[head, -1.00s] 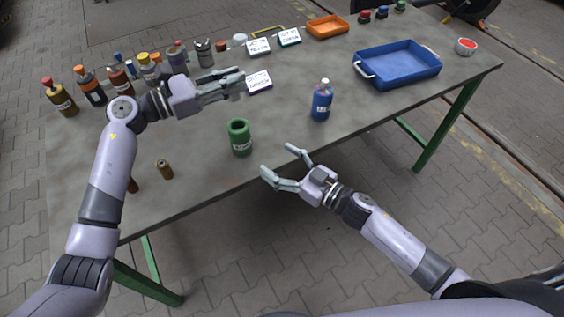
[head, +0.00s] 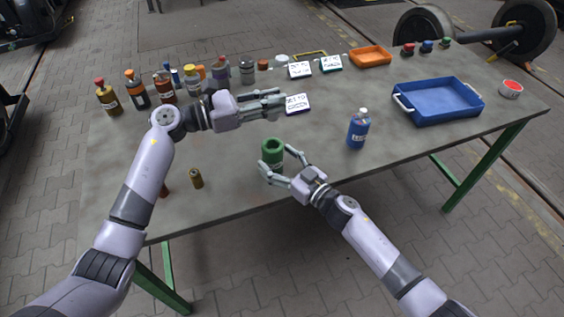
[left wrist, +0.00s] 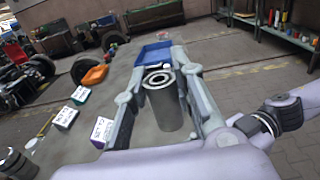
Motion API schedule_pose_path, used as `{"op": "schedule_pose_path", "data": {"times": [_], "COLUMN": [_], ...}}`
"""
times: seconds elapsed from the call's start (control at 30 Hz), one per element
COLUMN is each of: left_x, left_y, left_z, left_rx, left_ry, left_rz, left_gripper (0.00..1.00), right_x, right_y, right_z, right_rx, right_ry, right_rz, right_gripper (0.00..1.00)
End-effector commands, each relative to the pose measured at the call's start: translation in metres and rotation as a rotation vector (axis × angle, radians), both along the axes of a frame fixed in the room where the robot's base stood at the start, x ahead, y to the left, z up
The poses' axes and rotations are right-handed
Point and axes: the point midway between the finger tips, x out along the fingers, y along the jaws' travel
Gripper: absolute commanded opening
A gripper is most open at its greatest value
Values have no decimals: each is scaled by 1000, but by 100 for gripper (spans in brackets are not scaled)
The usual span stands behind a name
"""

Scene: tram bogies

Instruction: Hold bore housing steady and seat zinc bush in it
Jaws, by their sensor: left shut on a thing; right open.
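The green bore housing (head: 272,150), a hollow cylinder with a pale label, stands upright near the table's front edge in the head view. My right gripper (head: 275,159) is open, with its fingers on either side of the housing's lower part; I cannot tell whether they touch it. My left gripper (head: 278,102) is above the table, behind the housing. In the left wrist view it is shut on a grey hollow cylinder, the zinc bush (left wrist: 166,104), open end showing. The bush is hardly visible in the head view.
A blue bottle (head: 358,130) stands right of the housing, with a blue tray (head: 420,117) beyond. A small brass-coloured cylinder (head: 197,179) stands at the front left. Bottles (head: 107,97) line the back left. A white sign card (head: 297,104) is near my left gripper.

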Motion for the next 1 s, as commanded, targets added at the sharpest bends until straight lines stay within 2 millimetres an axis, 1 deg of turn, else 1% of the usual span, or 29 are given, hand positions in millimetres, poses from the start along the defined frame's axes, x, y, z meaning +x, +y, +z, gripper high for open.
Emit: {"op": "schedule_pose_path", "data": {"times": [0.1, 0.9, 1.0], "left_x": [0, 0, 0], "left_y": [0, 0, -1], "left_z": [0, 0, -1], "left_rx": [-1, -1, -1], "left_ry": [0, 0, 0], "left_rz": [0, 0, 4], "left_gripper": [0, 0, 0], "right_x": [0, 0, 0], "right_y": [0, -1, -1], "right_z": [0, 0, 0], "right_rx": [0, 0, 0], "right_ry": [0, 0, 0], "right_rz": [0, -1, -1], "right_gripper": [70, 17, 16]}}
